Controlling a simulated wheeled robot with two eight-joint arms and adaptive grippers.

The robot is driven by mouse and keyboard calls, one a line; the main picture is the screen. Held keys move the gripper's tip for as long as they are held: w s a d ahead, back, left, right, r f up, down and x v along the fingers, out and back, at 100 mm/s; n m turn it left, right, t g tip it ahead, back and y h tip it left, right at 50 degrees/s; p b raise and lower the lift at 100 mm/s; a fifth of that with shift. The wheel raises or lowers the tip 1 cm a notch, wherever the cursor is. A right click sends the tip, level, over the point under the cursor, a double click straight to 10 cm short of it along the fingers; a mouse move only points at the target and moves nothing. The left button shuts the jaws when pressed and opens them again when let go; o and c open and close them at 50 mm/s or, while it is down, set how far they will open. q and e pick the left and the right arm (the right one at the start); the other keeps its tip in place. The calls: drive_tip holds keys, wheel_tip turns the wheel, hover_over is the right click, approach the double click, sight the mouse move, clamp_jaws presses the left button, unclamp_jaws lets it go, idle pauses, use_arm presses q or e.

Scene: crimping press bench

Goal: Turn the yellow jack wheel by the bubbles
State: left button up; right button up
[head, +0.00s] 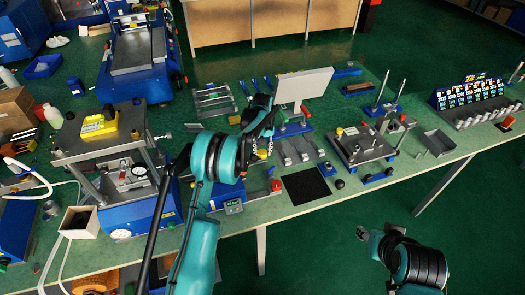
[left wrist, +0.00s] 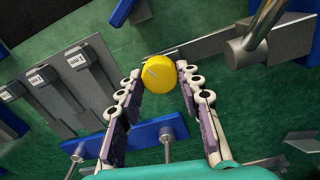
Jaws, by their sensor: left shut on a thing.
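The yellow jack wheel (left wrist: 158,73) is a small round knob with a short dark mark on its face. In the left wrist view it sits between the tips of my left gripper (left wrist: 160,78), which is shut on it. In the head view the yellow wheel (head: 262,154) shows just below the fingers of my left gripper (head: 260,144), over the middle of the bench. My right gripper (head: 364,234) is low at the right, off the bench's front edge; its finger opening is too small to judge. I cannot make out any level bubbles.
Grey labelled blocks (left wrist: 45,80) stand left of the wheel, and a thick steel post (left wrist: 258,35) stands close at the right. A pale upright panel (head: 304,86) is behind my left gripper. A black mat (head: 307,186) lies in front.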

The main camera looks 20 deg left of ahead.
sight(263, 152)
use_arm(q)
drive_tip(key=shift+n, duration=0.4)
drive_tip(key=o, duration=1.2)
drive_tip(key=shift+c, duration=0.2)
wheel_tip(263, 152, up, 12)
